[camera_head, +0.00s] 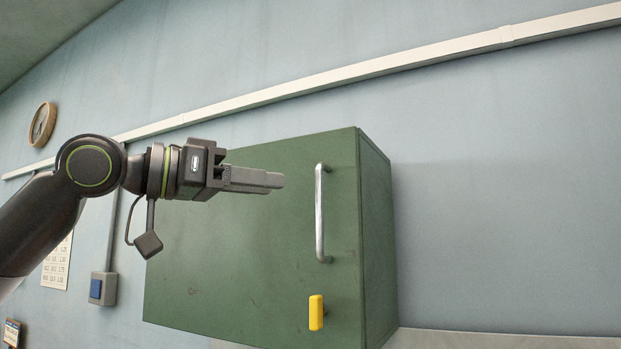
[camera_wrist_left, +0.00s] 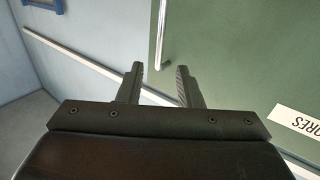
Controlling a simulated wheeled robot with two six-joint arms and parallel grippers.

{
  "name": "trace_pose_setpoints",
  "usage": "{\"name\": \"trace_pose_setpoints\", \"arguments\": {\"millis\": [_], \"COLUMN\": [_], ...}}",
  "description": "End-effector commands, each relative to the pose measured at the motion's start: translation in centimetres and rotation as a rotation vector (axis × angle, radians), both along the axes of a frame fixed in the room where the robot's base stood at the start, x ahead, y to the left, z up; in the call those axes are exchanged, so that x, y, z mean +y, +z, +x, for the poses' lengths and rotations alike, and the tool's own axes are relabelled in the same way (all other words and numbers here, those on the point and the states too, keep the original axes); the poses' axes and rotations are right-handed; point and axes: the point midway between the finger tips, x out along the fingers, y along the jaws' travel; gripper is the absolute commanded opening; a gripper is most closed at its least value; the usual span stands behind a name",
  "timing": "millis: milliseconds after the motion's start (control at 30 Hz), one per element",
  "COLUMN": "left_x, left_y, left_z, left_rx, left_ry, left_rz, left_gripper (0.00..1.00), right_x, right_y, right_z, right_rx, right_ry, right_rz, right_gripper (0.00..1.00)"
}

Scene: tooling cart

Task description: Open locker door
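The green locker (camera_head: 240,260) is on the wall, and its front door is shut. A vertical silver bar handle (camera_head: 319,213) is near the door's right edge, with a yellow latch (camera_head: 316,312) below it. My left gripper (camera_head: 282,180) is in front of the door, to the left of the handle and level with its upper part. In the left wrist view the fingers of my left gripper (camera_wrist_left: 160,84) are apart with nothing between them. The handle (camera_wrist_left: 160,35) shows there beyond the fingertips, with the green door (camera_wrist_left: 240,60) behind it. My right gripper is not in view.
A white conduit (camera_head: 350,75) runs along the blue wall above the locker. A round clock (camera_head: 42,124), a blue switch box (camera_head: 103,289) and a paper chart (camera_head: 57,264) are at the left. The wall right of the locker is bare. A label (camera_wrist_left: 310,126) shows on the green surface.

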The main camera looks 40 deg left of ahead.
Motion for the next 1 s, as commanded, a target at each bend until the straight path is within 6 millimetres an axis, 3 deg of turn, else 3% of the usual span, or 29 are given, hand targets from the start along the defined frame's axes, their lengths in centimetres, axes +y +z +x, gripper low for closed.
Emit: {"name": "trace_pose_setpoints", "arguments": {"millis": [200, 500, 1000], "left_x": [-1.0, -2.0, -2.3], "left_y": [0.3, 0.2, 0.0], "left_z": [3.6, 6.9, 7.9], "left_rx": [0.005, 0.002, -0.002], "left_ry": [0.003, 0.003, 0.001], "left_rz": [0.0, 0.001, -0.001], "left_gripper": [0.32, 0.32, 0.32], "right_x": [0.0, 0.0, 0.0], "right_y": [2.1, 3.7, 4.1], "right_z": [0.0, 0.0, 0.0], "right_rx": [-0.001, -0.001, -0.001], "right_ry": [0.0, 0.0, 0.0], "right_rz": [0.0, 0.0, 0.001], "right_gripper": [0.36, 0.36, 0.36]}}
